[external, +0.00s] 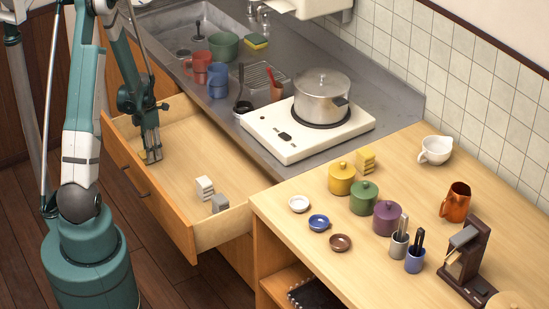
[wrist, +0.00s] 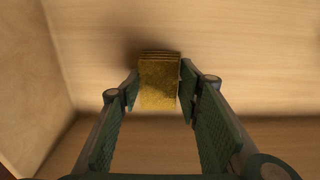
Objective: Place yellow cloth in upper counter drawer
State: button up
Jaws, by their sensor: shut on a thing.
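The counter drawer (external: 195,227) is pulled open under the counter, and its light wooden floor shows. My gripper (external: 153,155) points down into the far left part of the drawer. In the wrist view my gripper (wrist: 158,90) has its fingers on both sides of a folded yellow cloth (wrist: 159,82), shut on it, close over the drawer floor. I cannot tell whether the cloth touches the floor. In the external view the fingers mostly hide the held cloth. Another yellow folded piece (external: 366,159) stands on the wooden counter behind the yellow pot.
A white folded piece (external: 204,187) and a grey one (external: 220,203) lie at the drawer's near right end. The drawer floor between them and my gripper is clear. Cups (external: 218,82), a hot plate (external: 305,131) and a steel pot (external: 322,95) stand on the counter.

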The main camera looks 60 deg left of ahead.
jog(key=shift+f, duration=0.2)
jog(key=o, duration=0.8)
jog(key=shift+r, duration=0.25)
jog(key=shift+r+p, duration=1.4)
jog(key=shift+r, duration=4.55)
